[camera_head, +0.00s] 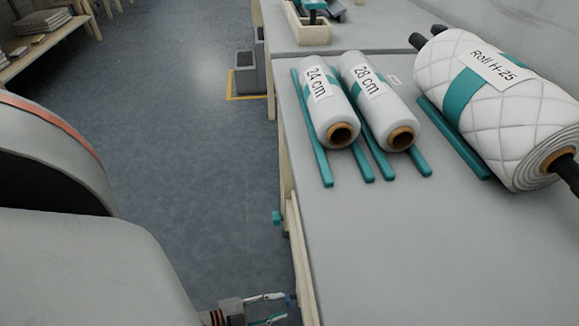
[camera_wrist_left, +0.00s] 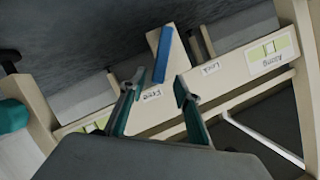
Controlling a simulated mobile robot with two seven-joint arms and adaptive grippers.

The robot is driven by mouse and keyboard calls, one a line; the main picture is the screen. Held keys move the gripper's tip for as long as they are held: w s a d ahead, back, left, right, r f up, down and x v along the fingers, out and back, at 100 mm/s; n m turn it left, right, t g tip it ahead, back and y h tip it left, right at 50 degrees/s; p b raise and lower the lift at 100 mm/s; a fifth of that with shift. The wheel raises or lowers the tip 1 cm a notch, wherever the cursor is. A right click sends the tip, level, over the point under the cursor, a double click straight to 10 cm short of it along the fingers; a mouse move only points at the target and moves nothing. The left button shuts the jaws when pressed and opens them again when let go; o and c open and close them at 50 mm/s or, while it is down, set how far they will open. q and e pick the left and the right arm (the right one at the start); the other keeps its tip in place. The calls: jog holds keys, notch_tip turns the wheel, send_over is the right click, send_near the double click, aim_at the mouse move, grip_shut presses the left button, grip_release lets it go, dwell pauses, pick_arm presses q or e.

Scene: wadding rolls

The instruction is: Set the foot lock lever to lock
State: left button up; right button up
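The foot lock lever (camera_wrist_left: 163,55) is a blue bar on a pale wooden block, seen in the left wrist view. Its lower end lies near a white label (camera_wrist_left: 152,95) whose small text I cannot read surely. A second label, which seems to read Lock (camera_wrist_left: 210,68), is to the right of the lever. My left gripper (camera_wrist_left: 158,82) is open, with its teal fingertips on either side of the lever's lower end; contact cannot be told. In the head view my left gripper (camera_head: 283,306) is low beside the table's left edge. My right gripper is not in view.
The grey table (camera_head: 400,260) carries two small white rolls (camera_head: 330,105) (camera_head: 378,100), teal strips and a large quilted roll (camera_head: 500,110). A teal knob (camera_head: 276,217) sticks out from the table's side; a teal round part (camera_wrist_left: 12,116) shows at left in the wrist view.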

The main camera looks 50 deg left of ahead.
aim_at(288, 304)
pick_arm(q)
jog(key=x, duration=0.4)
jog(key=shift+f+b, duration=0.1)
jog(key=shift+b, duration=0.3)
grip_shut()
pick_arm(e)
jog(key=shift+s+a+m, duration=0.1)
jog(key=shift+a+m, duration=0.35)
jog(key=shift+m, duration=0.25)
